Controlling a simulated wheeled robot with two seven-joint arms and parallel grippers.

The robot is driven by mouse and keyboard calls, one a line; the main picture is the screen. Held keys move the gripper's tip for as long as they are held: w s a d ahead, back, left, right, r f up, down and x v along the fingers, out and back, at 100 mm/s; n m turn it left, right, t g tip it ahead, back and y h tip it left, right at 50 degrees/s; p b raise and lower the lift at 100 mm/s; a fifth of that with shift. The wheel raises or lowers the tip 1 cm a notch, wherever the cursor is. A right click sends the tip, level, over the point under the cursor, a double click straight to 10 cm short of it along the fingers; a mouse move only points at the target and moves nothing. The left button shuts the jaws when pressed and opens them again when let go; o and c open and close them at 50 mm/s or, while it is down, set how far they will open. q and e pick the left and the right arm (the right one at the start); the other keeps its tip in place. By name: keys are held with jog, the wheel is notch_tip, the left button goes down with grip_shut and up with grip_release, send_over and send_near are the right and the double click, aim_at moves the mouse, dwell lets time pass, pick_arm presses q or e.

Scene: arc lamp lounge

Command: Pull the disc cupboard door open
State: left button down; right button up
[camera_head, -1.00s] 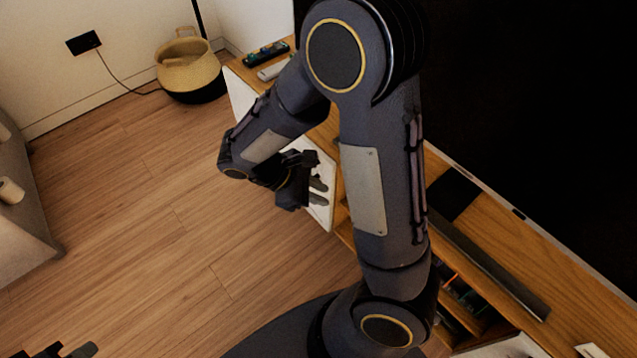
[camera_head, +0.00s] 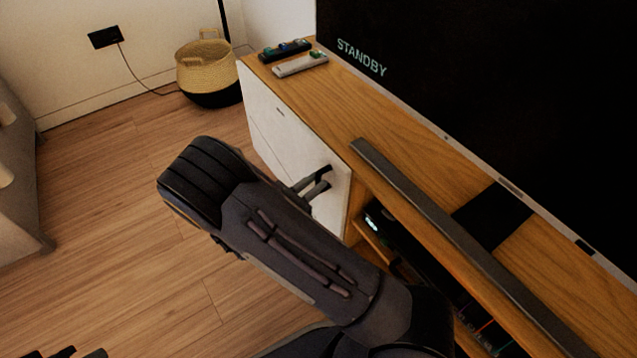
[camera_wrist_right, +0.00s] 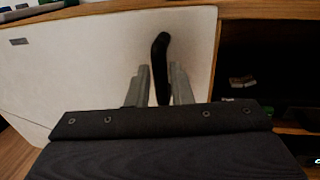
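The disc cupboard door (camera_head: 285,135) is a white panel on the front of the wooden TV cabinet and looks shut. It also fills the left of the right wrist view (camera_wrist_right: 95,65). Its dark upright handle (camera_wrist_right: 160,62) is near the edge beside the open shelves. My right gripper (camera_head: 314,187) is at the handle. In the right wrist view its two grey fingers (camera_wrist_right: 159,88) stand apart, one on each side of the handle's lower part, with gaps visible. My left gripper (camera_head: 78,353) shows only as dark tips, apart, at the bottom left edge.
The cabinet top (camera_head: 345,105) carries two remotes (camera_head: 300,64) and a long dark bar (camera_head: 440,225), below a black television (camera_head: 500,100). Open shelves (camera_head: 385,240) are right of the door. A basket (camera_head: 208,75) stands beyond the cabinet. Wooden floor (camera_head: 110,200) before the door is clear.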

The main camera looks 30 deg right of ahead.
jog(key=shift+x, duration=1)
grip_shut()
